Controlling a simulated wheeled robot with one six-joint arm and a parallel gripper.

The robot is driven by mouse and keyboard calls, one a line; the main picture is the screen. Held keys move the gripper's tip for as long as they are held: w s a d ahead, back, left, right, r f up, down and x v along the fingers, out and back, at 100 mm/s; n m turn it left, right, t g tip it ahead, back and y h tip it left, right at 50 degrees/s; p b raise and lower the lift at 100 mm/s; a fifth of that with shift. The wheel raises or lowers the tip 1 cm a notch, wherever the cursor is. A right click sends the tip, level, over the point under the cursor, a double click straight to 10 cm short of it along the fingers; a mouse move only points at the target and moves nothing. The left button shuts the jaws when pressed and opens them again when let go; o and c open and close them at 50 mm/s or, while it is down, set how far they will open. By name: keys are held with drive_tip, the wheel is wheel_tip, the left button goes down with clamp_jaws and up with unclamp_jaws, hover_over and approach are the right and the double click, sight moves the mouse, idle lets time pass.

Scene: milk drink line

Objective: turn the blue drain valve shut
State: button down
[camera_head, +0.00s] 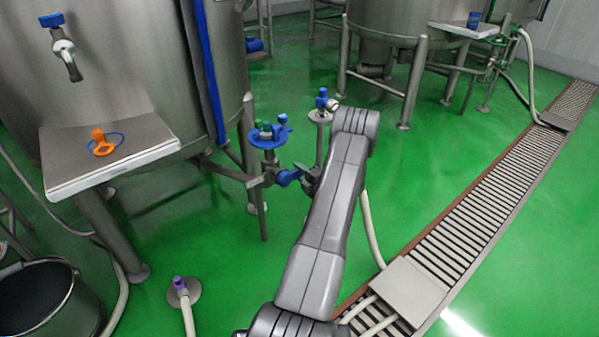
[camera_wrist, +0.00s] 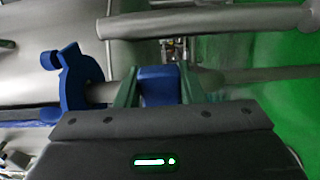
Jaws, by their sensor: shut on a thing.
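The blue drain valve (camera_head: 288,177) is on the pipework low beside the large steel tank at the left. Its blue handle (camera_wrist: 158,86) sits between the two green fingers of my gripper (camera_wrist: 160,76) in the wrist view. My gripper is shut on this handle. In the head view my gripper (camera_head: 304,171) is at the right of the valve, partly hidden behind my grey arm. The handle's exact angle against the pipe is hard to tell, as the fingers cover part of it.
A blue holder (camera_head: 268,142) with small caps stands just above the valve. A post with a blue top (camera_head: 321,101) is close to my arm. A steel shelf (camera_head: 150,150) with an orange piece, a black bucket (camera_head: 40,300) and a floor grate (camera_head: 470,215) are around.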

drive_tip(key=shift+f, duration=0.1)
drive_tip(key=c, duration=1)
unclamp_jaws()
drive_tip(key=shift+o, duration=0.2)
drive_tip(key=shift+s, duration=0.1)
drive_tip(key=p+v, duration=0.2)
drive_tip(key=v, duration=1.1)
drive_tip(key=shift+s+d, duration=0.25)
drive_tip(key=shift+s, duration=0.05)
drive_tip(key=b+x, duration=0.2)
drive_tip(key=x, duration=1.1)
drive_tip(key=shift+w, duration=0.1)
drive_tip(key=shift+w+a, duration=0.25)
drive_tip(key=shift+w, duration=0.05)
drive_tip(key=shift+s, duration=0.1)
